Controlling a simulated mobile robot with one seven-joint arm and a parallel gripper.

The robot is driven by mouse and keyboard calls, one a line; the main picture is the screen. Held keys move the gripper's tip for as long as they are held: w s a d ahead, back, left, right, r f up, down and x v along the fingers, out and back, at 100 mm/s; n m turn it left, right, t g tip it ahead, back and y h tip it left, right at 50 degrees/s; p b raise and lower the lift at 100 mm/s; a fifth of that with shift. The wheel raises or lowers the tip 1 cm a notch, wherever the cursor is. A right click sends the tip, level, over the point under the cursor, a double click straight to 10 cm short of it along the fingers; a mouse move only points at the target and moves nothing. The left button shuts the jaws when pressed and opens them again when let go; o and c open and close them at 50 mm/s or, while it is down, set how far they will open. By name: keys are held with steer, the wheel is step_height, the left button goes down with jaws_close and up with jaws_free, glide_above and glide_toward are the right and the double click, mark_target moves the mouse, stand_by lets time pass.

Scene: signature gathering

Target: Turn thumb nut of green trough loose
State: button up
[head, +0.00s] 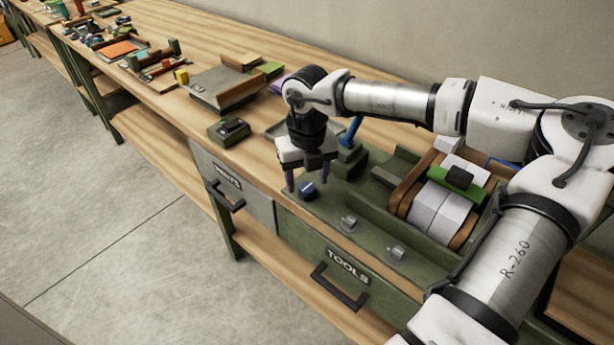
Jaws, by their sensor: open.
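The green trough (376,222) sits on the bench at the right, with white paper blocks (444,213) between brown boards in it. Along its front edge are a dark blue knob (307,190) and two grey wing-shaped thumb nuts, one in the middle (348,222) and one nearer me (396,253). I cannot tell for sure which is the task's nut. My gripper (308,182) points down, open, with its purple fingers on either side of the blue knob. Contact with the knob cannot be made out.
A green clamp with a blue lever (351,133) stands just behind my gripper. A dark green box (228,130) and a grey press-like board (215,88) lie to the left. Drawers marked PRINTS (228,176) and TOOLS (347,267) are below.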

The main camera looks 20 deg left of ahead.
steer(key=shift+f, duration=0.7)
steer(key=c, duration=1)
